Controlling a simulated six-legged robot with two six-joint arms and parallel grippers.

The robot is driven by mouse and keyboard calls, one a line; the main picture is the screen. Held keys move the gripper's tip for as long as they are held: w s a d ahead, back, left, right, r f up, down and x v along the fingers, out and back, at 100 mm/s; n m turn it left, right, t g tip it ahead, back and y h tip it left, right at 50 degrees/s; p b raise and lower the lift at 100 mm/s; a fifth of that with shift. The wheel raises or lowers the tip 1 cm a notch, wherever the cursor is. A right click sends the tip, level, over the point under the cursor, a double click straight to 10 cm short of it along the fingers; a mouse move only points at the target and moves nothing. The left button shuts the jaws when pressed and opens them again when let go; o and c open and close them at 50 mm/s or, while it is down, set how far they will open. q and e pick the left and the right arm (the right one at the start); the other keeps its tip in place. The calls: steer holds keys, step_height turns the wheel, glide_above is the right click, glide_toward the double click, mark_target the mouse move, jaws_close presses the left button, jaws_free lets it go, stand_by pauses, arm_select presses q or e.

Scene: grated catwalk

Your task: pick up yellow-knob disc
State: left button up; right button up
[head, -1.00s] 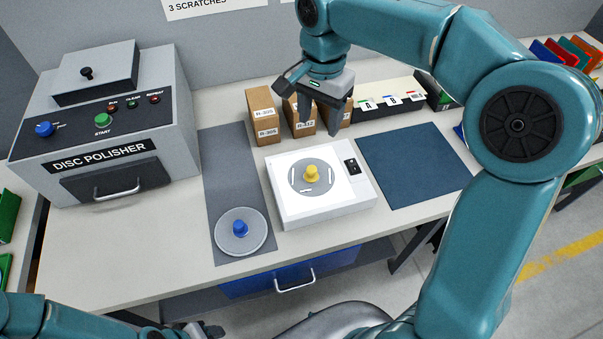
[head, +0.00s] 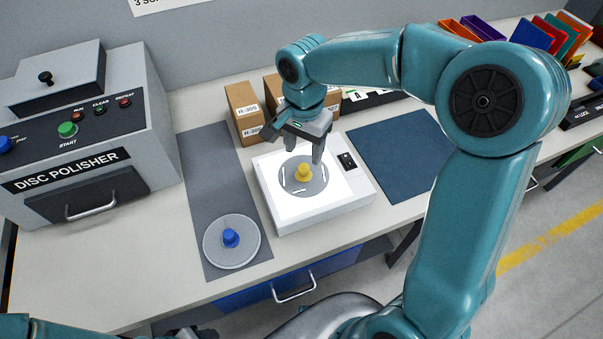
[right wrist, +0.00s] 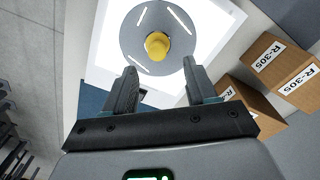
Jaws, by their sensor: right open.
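The yellow-knob disc is a grey disc with white marks and a yellow knob (head: 304,171). It lies on the lit top of a white box (head: 270,209). In the right wrist view the yellow knob (right wrist: 157,46) is just beyond the fingertips, roughly between their lines. My right gripper (head: 304,155) is open and empty above the disc, fingers pointing down; its two fingers (right wrist: 160,75) stand apart in the wrist view. A second grey disc with a blue knob (head: 231,238) lies on the grey mat. Only part of my left arm shows at the bottom left; its jaws cannot be made out.
The disc polisher (head: 85,140) stands at the left. Cardboard boxes (head: 243,112) stand behind the white box. A dark blue mat (head: 392,168) lies clear to its right. A grey mat (head: 212,180) lies to its left. Coloured bins (head: 535,35) stand at the far right.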

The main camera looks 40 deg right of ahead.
mark_target(305, 167)
steer(key=shift+s+d+f, duration=0.15)
steer(key=shift+s+f, duration=0.05)
steer(key=f, duration=0.4)
steer(key=shift+w+a+f+p, duration=0.1)
steer(key=shift+a+f+p, duration=0.2)
steer(key=shift+f+p, duration=0.1)
steer(key=shift+f, duration=0.2)
steer(key=shift+s+d, duration=0.1)
steer(key=shift+s, duration=0.15)
steer(key=shift+w, duration=0.2)
steer(key=c, duration=0.8)
jaws_close()
steer(key=shift+s, duration=0.15)
